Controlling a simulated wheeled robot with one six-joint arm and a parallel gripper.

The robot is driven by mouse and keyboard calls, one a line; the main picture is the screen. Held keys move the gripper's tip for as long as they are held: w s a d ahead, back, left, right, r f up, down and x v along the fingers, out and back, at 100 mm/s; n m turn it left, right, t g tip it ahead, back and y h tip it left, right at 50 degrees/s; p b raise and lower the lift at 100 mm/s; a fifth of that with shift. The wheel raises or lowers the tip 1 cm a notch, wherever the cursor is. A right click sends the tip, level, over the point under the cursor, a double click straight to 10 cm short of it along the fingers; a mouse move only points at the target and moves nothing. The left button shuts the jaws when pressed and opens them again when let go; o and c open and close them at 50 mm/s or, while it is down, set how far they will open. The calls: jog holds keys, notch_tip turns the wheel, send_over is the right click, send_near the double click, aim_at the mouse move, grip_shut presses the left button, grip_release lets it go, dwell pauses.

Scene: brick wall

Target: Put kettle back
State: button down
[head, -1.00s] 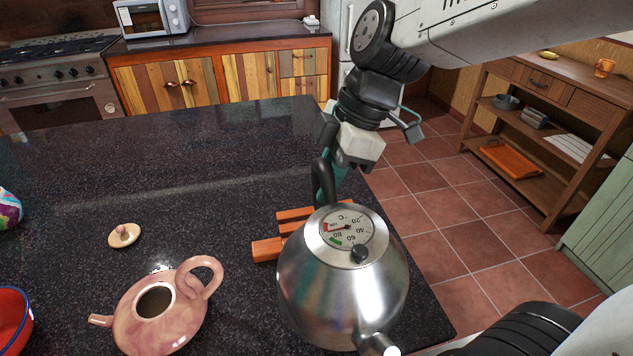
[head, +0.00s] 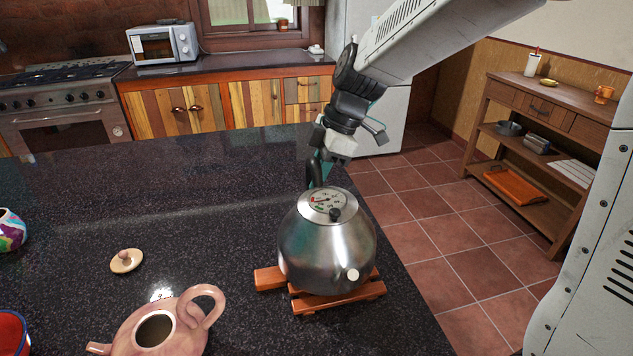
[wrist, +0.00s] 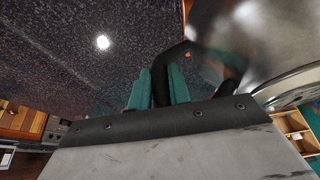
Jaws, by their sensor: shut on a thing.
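The steel kettle (head: 327,248) with a dial on its lid is upright over the orange wooden trivet (head: 340,300) near the counter's right edge. Whether its base touches the trivet or hangs just above it, I cannot tell. My gripper (head: 318,170) is behind the kettle, shut on its black handle. In the wrist view the teal fingers of my gripper (wrist: 160,88) close around the black handle, and the kettle's shiny body (wrist: 250,45) fills the upper right.
A pink teapot (head: 165,325) without its lid stands at the front left. Its lid (head: 126,261) lies behind it on the dark counter (head: 170,210). A red bowl (head: 12,335) and a colourful pot (head: 10,230) are at the left edge. The counter's back middle is clear.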

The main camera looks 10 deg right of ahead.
jog(key=shift+f, duration=0.9)
jog(key=c, duration=1.3)
grip_release()
jog(key=shift+f, duration=0.15)
jog(key=v, duration=1.2)
jog(key=s+d+f+m+h, duration=0.1)
jog(key=s+d+m, duration=0.2)
jog(key=s+m, duration=0.3)
jog(key=s+d+f+m+t+h, duration=0.1)
jog(key=s+d+f+m+h, duration=0.1)
jog(key=s+m, duration=0.4)
jog(key=s+d+f+m+h, duration=0.1)
jog(key=s+m, duration=0.4)
jog(key=s, duration=0.8)
jog(key=d+f, duration=0.1)
jog(key=d, duration=0.1)
jog(key=shift+s+d+m+h, duration=0.3)
jog(key=shift+s+d+m, duration=0.05)
jog(key=shift+m, duration=0.05)
